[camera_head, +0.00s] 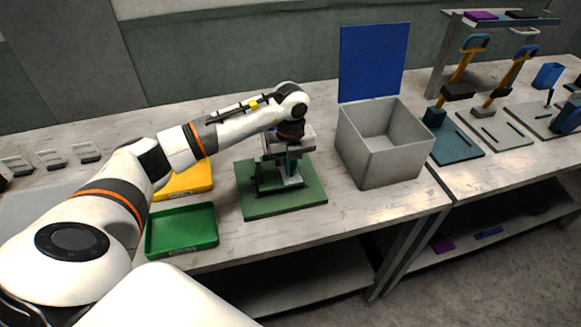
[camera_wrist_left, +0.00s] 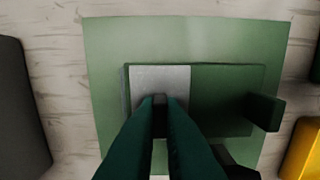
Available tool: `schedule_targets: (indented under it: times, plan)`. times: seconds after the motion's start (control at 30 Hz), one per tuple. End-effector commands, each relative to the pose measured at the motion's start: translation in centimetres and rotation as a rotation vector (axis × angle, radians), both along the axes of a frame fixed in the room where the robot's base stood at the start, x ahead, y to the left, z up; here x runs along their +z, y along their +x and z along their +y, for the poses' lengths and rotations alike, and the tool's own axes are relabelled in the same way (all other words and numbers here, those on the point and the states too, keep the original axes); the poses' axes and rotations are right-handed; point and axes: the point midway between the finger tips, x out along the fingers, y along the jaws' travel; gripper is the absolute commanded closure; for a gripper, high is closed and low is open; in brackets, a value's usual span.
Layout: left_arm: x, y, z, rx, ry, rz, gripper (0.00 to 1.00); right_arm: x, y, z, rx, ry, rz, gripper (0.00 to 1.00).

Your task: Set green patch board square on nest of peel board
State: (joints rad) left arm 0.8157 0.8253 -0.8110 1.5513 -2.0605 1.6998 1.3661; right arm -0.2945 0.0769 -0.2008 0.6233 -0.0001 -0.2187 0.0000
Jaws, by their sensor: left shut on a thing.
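The peel board is a flat green base (camera_head: 253,207) on the bench in the head view; its pale green surface fills the middle of the left wrist view (camera_wrist_left: 110,45). A low rectangular board, grey on its left part (camera_wrist_left: 160,78) and green on its right (camera_wrist_left: 225,90), lies over it and looks like the green patch board. My left gripper (camera_wrist_left: 160,101) points down at the grey part, its fingers shut on a small dark piece there. In the head view my left gripper (camera_head: 285,168) hides much of this. I cannot tell whether the board is fully seated.
A dark green block (camera_wrist_left: 264,112) stands at the board's right edge. Green (camera_head: 182,230) and yellow (camera_head: 187,181) trays lie to the left. A grey box (camera_head: 380,145) with a raised blue lid (camera_head: 373,60) stands right. Lever presses (camera_head: 487,105) stand beyond it.

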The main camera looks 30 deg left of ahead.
Motion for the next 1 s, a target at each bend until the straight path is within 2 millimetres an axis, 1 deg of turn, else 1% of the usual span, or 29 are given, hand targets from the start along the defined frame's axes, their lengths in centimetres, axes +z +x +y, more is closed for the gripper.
schedule_targets:
  times: [0.03, 0.13, 0.47, 0.5, 0.57, 0.6, 0.63, 0.87, 0.97, 1.0]
  plan:
    - [-0.6, -0.1, 0.0, 0.002, 0.000, 0.005, 1.00, 0.7, -0.3, 0.0, 0.000, 0.000, 0.004, 0.64]
    - [-1.7, -0.1, 0.0, 0.001, 0.000, 0.003, 1.00, 1.0, -0.7, 0.0, 0.000, 0.000, 0.010, 0.64]
    - [-2.3, 0.0, 0.0, 0.000, 0.001, 0.001, 1.00, 0.5, -0.9, -0.1, 0.000, -0.002, 0.014, 0.64]
    - [-2.2, 0.0, 0.0, 0.000, 0.001, 0.001, 0.89, 0.5, -0.9, -0.1, 0.000, -0.002, 0.014, 0.64]
    - [-2.2, 0.0, 0.0, 0.000, 0.001, 0.001, 0.80, 0.6, -0.9, -0.1, 0.000, -0.002, 0.014, 0.64]
    - [-2.2, 0.0, 0.0, 0.000, 0.001, 0.001, 0.73, 0.6, -0.9, -0.1, 0.000, -0.002, 0.014, 0.64]
    - [-2.2, 0.0, 0.0, 0.000, 0.001, 0.001, 0.71, 0.6, -0.9, -0.2, 0.000, -0.003, 0.014, 0.64]
    - [-2.1, 0.0, 0.0, 0.001, 0.001, 0.001, 0.71, 0.6, -0.7, -0.3, 0.000, -0.005, 0.012, 0.64]
    - [-1.7, 0.0, 0.0, 0.001, 0.001, -0.001, 0.71, 1.0, -0.7, -0.4, 0.001, -0.006, 0.011, 0.64]
    - [-1.5, 0.0, 0.0, 0.001, 0.000, -0.001, 0.71, 0.6, -0.7, -0.4, 0.001, -0.006, 0.011, 0.64]
